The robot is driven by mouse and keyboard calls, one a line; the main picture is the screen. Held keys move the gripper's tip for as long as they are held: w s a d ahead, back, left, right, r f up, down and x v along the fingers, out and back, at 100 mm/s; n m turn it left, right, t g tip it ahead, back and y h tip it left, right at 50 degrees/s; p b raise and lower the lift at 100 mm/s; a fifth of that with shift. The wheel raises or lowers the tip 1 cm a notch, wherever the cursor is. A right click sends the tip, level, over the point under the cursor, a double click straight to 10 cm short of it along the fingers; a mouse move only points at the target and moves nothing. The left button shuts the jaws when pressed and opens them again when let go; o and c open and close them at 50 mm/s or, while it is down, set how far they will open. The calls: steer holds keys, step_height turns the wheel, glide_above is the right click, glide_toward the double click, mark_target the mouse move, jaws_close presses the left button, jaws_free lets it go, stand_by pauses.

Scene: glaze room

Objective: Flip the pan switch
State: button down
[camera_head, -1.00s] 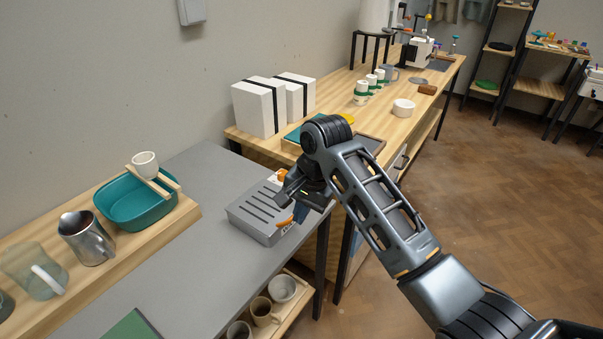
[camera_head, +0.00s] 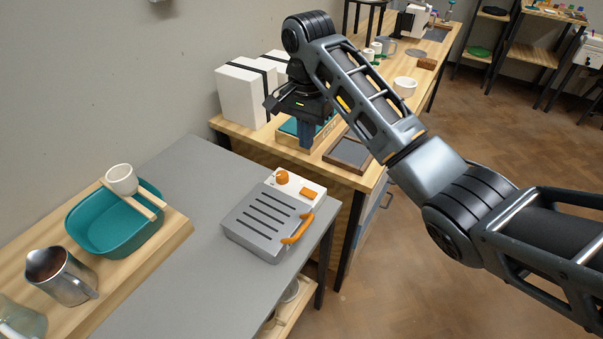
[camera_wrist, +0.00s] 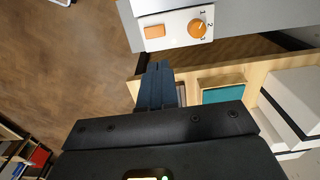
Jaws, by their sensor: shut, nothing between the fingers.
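The pan (camera_head: 262,222) is a grey box with a slotted lid and an orange handle (camera_head: 298,229), on the grey table. Its white control panel at the far edge carries an orange knob (camera_head: 282,177) and an orange rectangular switch (camera_head: 311,191). In the wrist view the switch (camera_wrist: 155,31) and the knob (camera_wrist: 197,28), with numbers beside it, show at the top. I cannot tell which way the switch is tipped. My gripper (camera_head: 306,136) is shut and empty, raised beyond the panel and apart from it. Its dark blue fingers (camera_wrist: 157,84) also show in the wrist view.
A teal basin (camera_head: 115,225) with a white cup (camera_head: 122,179) on wooden slats and a metal pitcher (camera_head: 62,275) stand on the left board. White boxes (camera_head: 240,97) and a dark-framed tray (camera_head: 349,152) are on the wooden bench. The grey table left of the pan is clear.

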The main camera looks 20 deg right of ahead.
steer(key=shift+f, duration=0.1)
steer(key=b, duration=0.3)
glide_toward(305, 190)
step_height(305, 190, down, 7)
steer(key=shift+r, duration=0.1)
stand_by(0.5)
